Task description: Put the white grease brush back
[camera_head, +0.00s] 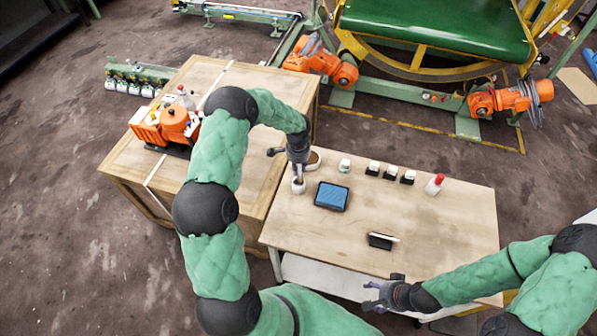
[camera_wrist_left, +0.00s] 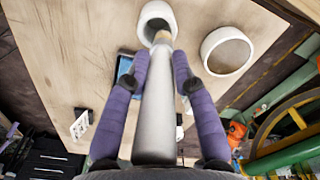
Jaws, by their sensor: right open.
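My left gripper (camera_head: 298,168) points down over the left back of the wooden table. Its two purple fingers in the left wrist view (camera_wrist_left: 161,75) are closed around the white grease brush (camera_wrist_left: 157,110). The brush's tan end is at the mouth of a small white cup (camera_wrist_left: 148,12), which also shows in the head view (camera_head: 298,188). I cannot tell how deep the tip is. A wider white round container (camera_wrist_left: 226,50) stands beside the cup. My right gripper (camera_head: 378,298) is open and empty, near the table's front edge.
On the wooden table (camera_head: 450,225) are a blue tray (camera_head: 331,196), a black holder with a white strip (camera_head: 382,241), several small black-and-white items (camera_head: 391,172) and a red-topped bottle (camera_head: 434,185). A wooden crate (camera_head: 205,80) with an orange machine (camera_head: 173,124) adjoins at left.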

